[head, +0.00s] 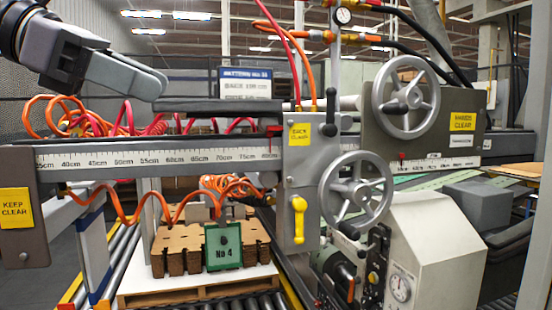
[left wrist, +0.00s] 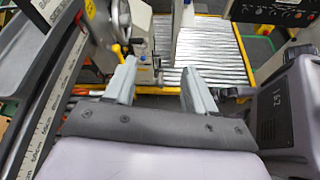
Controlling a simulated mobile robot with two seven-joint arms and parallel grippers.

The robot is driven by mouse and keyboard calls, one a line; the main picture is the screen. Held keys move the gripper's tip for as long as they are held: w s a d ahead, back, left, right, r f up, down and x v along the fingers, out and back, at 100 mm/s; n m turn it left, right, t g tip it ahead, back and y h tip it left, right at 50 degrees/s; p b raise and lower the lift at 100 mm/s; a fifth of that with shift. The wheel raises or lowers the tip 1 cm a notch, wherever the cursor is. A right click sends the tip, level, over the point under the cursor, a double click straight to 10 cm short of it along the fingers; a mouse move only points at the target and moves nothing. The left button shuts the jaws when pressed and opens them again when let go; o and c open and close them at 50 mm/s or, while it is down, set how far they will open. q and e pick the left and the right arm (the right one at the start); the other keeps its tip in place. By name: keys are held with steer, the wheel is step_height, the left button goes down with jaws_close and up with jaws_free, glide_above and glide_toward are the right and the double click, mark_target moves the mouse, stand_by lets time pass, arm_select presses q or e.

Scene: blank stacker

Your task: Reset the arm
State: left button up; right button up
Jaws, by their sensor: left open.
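My left arm (head: 60,50) comes in at the upper left of the head view. Its left gripper (head: 152,84) is up in the air, in front of the machine and above the ruler beam. In the left wrist view the left gripper (left wrist: 160,78) shows its two grey fingers wide apart, with nothing between them. Its fingers point toward the machine parts and a roller conveyor (left wrist: 210,50) beyond. My right gripper is in neither view.
A ruler beam (head: 150,158) crosses the head view, with coiled orange hoses around it. Two handwheels (head: 357,198) and a yellow handle (head: 299,218) are on the machine. A brown stack with a green No 4 plate (head: 223,247) sits on a pallet (head: 200,291) below.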

arm_select(q)
steer(key=w+d+f+m+t, duration=0.1)
steer(key=w+d+f+m, duration=0.1)
steer(key=w+f, duration=0.35)
steer(key=w+d+f+m, duration=0.1)
steer(key=w+f, duration=0.2)
steer(key=f, duration=0.6)
step_height(320, 180, down, 29)
steer(key=w+d+m+t+y, duration=0.2)
steer(key=d+m+t, duration=0.1)
steer(key=m, duration=0.3)
steer(key=s+a+f+m+t+y, duration=0.1)
steer(key=s+a+f+m+y, duration=0.25)
steer(key=s+f, duration=0.65)
steer(key=s+a+f+m+t+y, duration=0.1)
steer(key=s+a+f+m+y, duration=0.15)
steer(key=s+f+m, duration=0.7)
steer(key=s+a+f+y, duration=0.2)
steer(key=s+a+f, duration=0.2)
steer(key=s+f, duration=0.3)
steer(key=shift+s+a+f, duration=0.2)
steer(key=shift+s, duration=0.3)
